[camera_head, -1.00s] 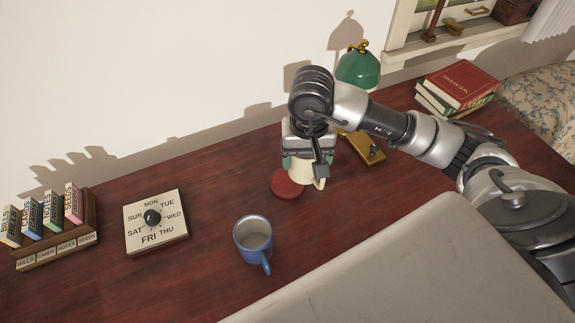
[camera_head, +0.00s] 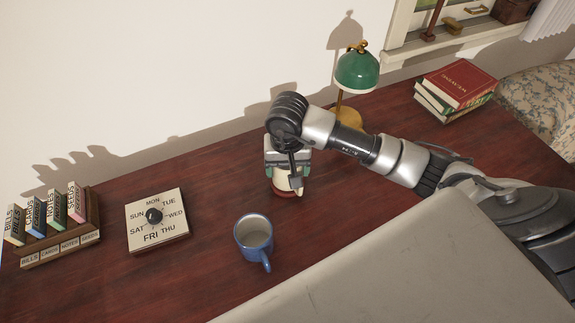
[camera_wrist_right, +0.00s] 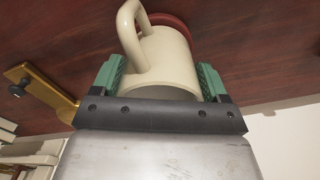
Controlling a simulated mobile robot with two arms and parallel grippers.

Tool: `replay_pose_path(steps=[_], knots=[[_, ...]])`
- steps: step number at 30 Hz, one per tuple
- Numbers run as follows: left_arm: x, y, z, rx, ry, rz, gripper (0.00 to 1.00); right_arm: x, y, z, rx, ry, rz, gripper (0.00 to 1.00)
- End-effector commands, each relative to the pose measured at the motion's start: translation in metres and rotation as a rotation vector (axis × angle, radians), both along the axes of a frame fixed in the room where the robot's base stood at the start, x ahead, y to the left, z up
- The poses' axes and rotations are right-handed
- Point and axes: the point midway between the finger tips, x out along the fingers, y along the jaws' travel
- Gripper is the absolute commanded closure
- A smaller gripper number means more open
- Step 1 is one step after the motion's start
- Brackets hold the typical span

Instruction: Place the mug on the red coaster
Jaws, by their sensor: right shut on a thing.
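A cream mug (camera_wrist_right: 165,65) is between the green-padded fingers of my right gripper (camera_wrist_right: 160,80), which is shut on it. In the head view the right gripper (camera_head: 287,175) points down, and the cream mug (camera_head: 284,185) shows below it. The red coaster (camera_head: 285,194) lies on the desk directly under the mug, mostly hidden by it. The red coaster also shows behind the mug in the wrist view (camera_wrist_right: 168,20). I cannot tell whether the mug touches the coaster. A blue mug (camera_head: 254,236) stands upright on the desk, apart from the gripper. My left gripper is not in view.
A day-dial board (camera_head: 157,236) and a small book rack (camera_head: 62,246) stand at the left. A green lamp (camera_head: 357,72) is behind my right arm, with stacked books (camera_head: 458,83) at the back right. The dark red desk (camera_head: 210,192) is clear between the board and the coaster.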

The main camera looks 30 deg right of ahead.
Motion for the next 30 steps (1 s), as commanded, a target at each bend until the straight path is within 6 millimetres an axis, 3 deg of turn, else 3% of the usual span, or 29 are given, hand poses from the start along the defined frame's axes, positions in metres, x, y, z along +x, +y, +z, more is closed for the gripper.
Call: replay_pose_path(steps=[1, 2, 7, 17, 30], knots=[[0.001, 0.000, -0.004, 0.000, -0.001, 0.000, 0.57, 0.000, 0.000, -0.003, 0.000, -0.002, 0.000, 0.58], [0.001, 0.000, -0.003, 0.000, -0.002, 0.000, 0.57, 0.000, 0.000, -0.003, 0.000, 0.000, 0.000, 0.24], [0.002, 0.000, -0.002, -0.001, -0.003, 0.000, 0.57, 0.000, 0.000, -0.002, 0.000, 0.000, 0.000, 0.00], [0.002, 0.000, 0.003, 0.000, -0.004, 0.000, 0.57, 0.000, 0.000, 0.005, 0.000, -0.001, 0.000, 0.00], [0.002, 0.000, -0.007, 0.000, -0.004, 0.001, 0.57, 0.001, 0.000, 0.092, 0.000, -0.005, 0.001, 0.00]])
